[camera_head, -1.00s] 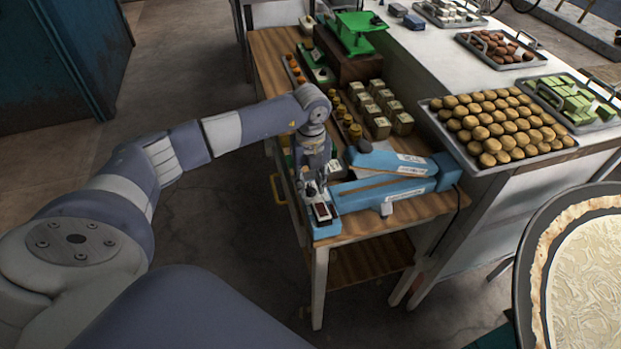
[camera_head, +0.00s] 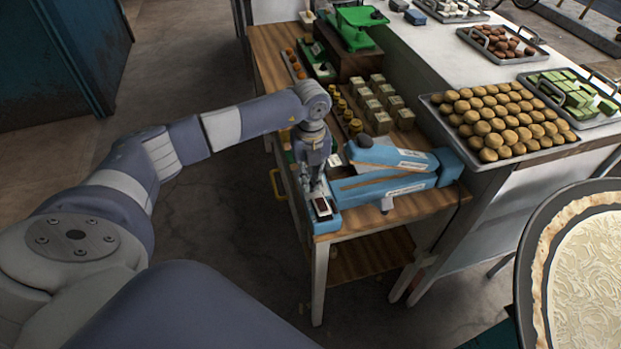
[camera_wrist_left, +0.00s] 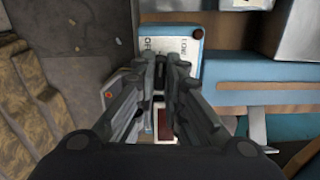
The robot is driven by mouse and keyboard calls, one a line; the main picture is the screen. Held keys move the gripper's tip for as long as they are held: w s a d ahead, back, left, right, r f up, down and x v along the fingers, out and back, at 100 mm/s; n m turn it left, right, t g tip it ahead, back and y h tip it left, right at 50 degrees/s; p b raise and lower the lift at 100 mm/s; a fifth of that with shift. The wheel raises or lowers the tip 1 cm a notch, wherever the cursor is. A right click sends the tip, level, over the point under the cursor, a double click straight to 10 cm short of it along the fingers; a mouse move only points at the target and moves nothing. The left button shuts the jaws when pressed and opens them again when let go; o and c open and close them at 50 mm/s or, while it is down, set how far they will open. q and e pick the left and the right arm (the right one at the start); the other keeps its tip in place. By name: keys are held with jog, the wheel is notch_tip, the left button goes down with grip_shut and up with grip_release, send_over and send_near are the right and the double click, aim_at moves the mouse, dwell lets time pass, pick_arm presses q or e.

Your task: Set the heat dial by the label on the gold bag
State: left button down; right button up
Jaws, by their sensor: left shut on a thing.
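The blue heat sealer (camera_head: 395,183) lies at the front of the wooden table. Its control end is below my left gripper (camera_head: 316,188). The left wrist view shows a white label panel with small lettering (camera_wrist_left: 158,44) and a dark red switch (camera_wrist_left: 165,124). My left gripper (camera_wrist_left: 172,68) points down and is shut on the heat dial, which its fingers hide. I cannot read the dial's setting. I cannot make out a gold bag or its label; a crinkled brown patch (camera_wrist_left: 28,110) at the left of the wrist view is unclear. My right gripper is not in view.
Small wrapped blocks (camera_head: 378,102) and yellow jars (camera_head: 348,117) stand behind the sealer. A green scale (camera_head: 357,27) is at the back. A tray of round cookies (camera_head: 500,122) sits on the white counter. The floor left of the table is clear.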

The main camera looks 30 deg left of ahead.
pick_arm(q)
jog(key=shift+f+m+b, duration=0.2)
jog(key=shift+m+b, duration=0.85)
jog(key=shift+m, duration=0.05)
jog(key=m+b, duration=0.3)
jog(key=shift+m, duration=0.3)
jog(key=m+b, duration=0.3)
jog(key=shift+m, duration=0.3)
jog(key=m+b, duration=0.2)
jog(key=m, duration=0.1)
jog(key=shift+m+b, duration=0.3)
jog(key=m+b, duration=0.2)
jog(key=m, duration=0.1)
jog(key=shift+r+m, duration=0.1)
jog(key=shift+m, duration=0.2)
jog(key=m+b, duration=0.2)
jog(key=m, duration=0.1)
jog(key=shift+m, duration=0.3)
jog(key=m+b, duration=0.1)
jog(key=m, duration=0.2)
jog(key=shift+r, duration=0.1)
jog(key=shift+m+b, duration=0.5)
jog(key=shift+m, duration=0.8)
jog(key=shift+r, duration=0.1)
